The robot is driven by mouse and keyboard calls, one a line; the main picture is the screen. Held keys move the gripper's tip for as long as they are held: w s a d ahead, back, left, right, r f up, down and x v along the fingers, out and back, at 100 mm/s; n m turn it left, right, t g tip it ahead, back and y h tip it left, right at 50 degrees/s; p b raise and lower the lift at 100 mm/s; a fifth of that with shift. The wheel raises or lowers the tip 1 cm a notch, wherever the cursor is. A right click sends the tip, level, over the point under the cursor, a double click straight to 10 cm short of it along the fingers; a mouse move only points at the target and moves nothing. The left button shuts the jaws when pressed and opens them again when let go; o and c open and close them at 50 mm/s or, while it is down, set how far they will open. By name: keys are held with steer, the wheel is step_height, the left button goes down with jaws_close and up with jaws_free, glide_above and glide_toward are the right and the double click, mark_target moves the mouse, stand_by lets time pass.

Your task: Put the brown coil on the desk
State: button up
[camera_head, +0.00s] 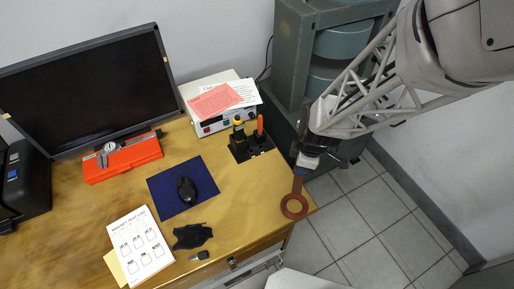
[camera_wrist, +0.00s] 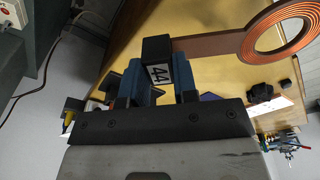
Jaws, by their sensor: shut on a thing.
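The brown coil (camera_head: 294,206) is a flat ring on a straight brown arm, seen over the right front corner of the wooden desk (camera_head: 245,205). In the wrist view, the coil's ring (camera_wrist: 246,43) shows copper windings at the upper right, and its arm runs to a black block with a white label. My gripper (camera_head: 307,161) is shut on that block, with its blue fingers (camera_wrist: 158,78) on either side. I cannot tell whether the ring touches the desk top.
A blue mat (camera_head: 165,196) with a black mouse (camera_head: 187,189), a dark cloth-like item (camera_head: 191,236) and a printed sheet (camera_head: 140,246) lie on the desk. A black tool holder (camera_head: 250,148) stands near the back right. A large green magnet (camera_head: 290,65) stands behind my gripper. Bare desk lies left of the ring.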

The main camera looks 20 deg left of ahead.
steer(key=s+n, duration=0.2)
steer(key=s, duration=0.1)
steer(key=s+a+n, duration=0.1)
steer(key=s+n, duration=0.2)
steer(key=s+a+f+n+g, duration=0.1)
steer(key=s+n, duration=0.2)
steer(key=shift+s+a, duration=0.25)
steer(key=shift+w, duration=0.1)
steer(key=w+a, duration=0.3)
steer(key=w, duration=0.1)
steer(key=w+a+f, duration=0.1)
steer(key=w+a, duration=0.2)
steer(key=w, duration=0.1)
steer(key=w+a, duration=0.3)
steer(key=w, duration=0.2)
steer(key=shift+f, duration=0.4)
steer(key=shift+f, duration=1.75)
steer(key=o, duration=0.9)
